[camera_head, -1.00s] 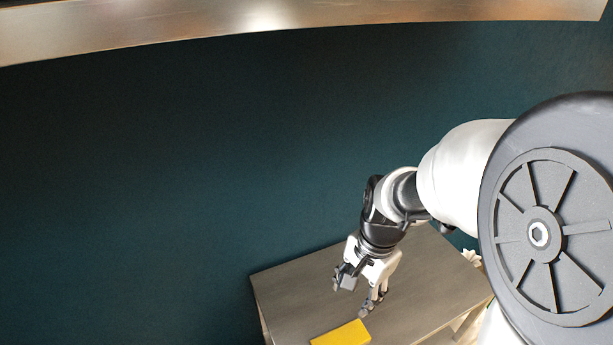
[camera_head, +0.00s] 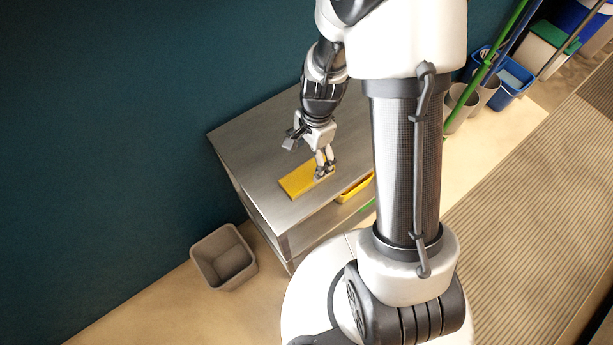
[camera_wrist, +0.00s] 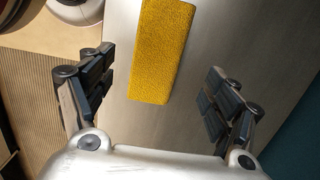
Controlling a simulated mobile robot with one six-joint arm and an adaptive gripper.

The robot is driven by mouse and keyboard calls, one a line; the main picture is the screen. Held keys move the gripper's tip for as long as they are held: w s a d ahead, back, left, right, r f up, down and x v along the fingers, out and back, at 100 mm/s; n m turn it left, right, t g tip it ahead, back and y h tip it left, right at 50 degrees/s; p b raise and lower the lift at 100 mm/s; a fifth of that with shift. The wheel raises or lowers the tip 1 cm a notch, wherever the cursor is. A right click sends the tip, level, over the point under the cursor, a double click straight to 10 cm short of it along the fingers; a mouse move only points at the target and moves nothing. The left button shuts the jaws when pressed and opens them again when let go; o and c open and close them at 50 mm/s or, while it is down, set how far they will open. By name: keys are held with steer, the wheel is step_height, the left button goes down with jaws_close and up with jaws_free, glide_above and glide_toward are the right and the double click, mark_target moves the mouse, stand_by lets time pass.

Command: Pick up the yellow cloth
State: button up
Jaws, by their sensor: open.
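The yellow cloth (camera_head: 297,182) is a flat, folded rectangle lying on the grey table top near its front edge. In the wrist view the cloth (camera_wrist: 162,50) runs from the top edge to the middle, ahead of and between the fingers. My gripper (camera_head: 308,158) is over the table at the cloth, and its near finger hides part of the cloth's right end. In the wrist view my gripper (camera_wrist: 158,98) is open, with bare table on both sides of the cloth. Nothing is between the fingertips' pads in contact.
The grey table (camera_head: 240,135) stands against a dark teal wall. A yellow item (camera_head: 354,188) shows below the table top. A grey bin (camera_head: 223,257) stands on the floor at left. Buckets (camera_head: 511,84) and long handles (camera_head: 503,45) are at the upper right.

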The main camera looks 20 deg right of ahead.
mark_target(306, 173)
steer(key=f+b, duration=0.1)
steer(key=f, duration=0.1)
steer(key=f+b, duration=0.1)
steer(key=f, duration=0.2)
steer(key=shift+s+a+f+b, duration=0.2)
steer(key=shift+a+f+b, duration=0.05)
steer(key=shift+f+b, duration=0.15)
steer(key=shift+r, duration=0.15)
steer(key=c, duration=1.1)
steer(key=shift+r, duration=0.1)
steer(key=shift+c, duration=0.2)
step_height(306, 173, up, 20)
steer(key=p, duration=0.7)
